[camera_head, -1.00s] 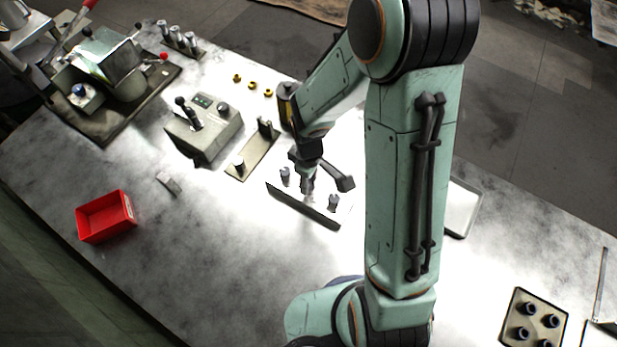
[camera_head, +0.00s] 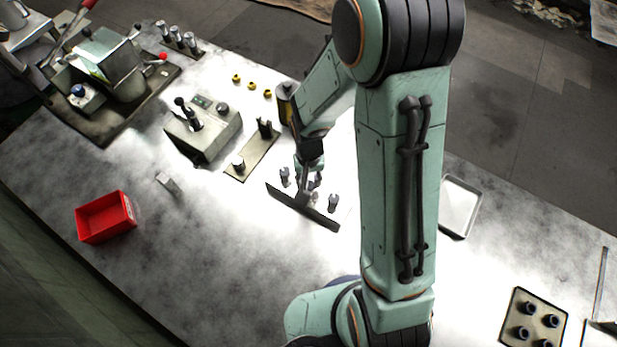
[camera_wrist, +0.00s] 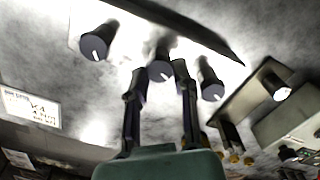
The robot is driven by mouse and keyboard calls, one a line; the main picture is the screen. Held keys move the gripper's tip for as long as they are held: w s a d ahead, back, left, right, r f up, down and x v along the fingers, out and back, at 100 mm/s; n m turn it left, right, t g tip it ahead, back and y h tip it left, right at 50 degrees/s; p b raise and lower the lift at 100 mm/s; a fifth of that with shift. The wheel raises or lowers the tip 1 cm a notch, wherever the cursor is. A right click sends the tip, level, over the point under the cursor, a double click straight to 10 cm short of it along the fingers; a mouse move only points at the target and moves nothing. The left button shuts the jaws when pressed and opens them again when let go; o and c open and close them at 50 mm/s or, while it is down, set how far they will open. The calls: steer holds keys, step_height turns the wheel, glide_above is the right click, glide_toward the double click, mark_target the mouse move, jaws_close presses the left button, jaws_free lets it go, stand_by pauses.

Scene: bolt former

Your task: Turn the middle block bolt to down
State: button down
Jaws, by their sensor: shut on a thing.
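The bolt block (camera_head: 322,219) is a dark-edged plate in the middle of the table, with three dark knob-like bolts in a row. In the head view, one outer bolt (camera_head: 285,176) and the other (camera_head: 333,203) stand free. In the wrist view, the middle block bolt (camera_wrist: 159,70) sits between my fingertips, its end face with a white mark towards the camera. My gripper (camera_wrist: 161,76) is shut on it, also seen from above in the head view (camera_head: 306,195). The outer bolts (camera_wrist: 97,42) and (camera_wrist: 211,88) also carry white marks. My fingers partly hide the middle bolt.
A plate with a post and a peg (camera_head: 252,157) and a grey control box (camera_head: 204,136) stand left of the block. A red bin (camera_head: 106,216) is farther left. A pale tray (camera_head: 461,207) lies right.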

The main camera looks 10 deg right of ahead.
mark_target(309, 185)
steer(key=shift+m, duration=1.7)
steer(key=c, duration=0.9)
jaws_free()
step_height(309, 185, up, 12)
steer(key=shift+r, duration=0.1)
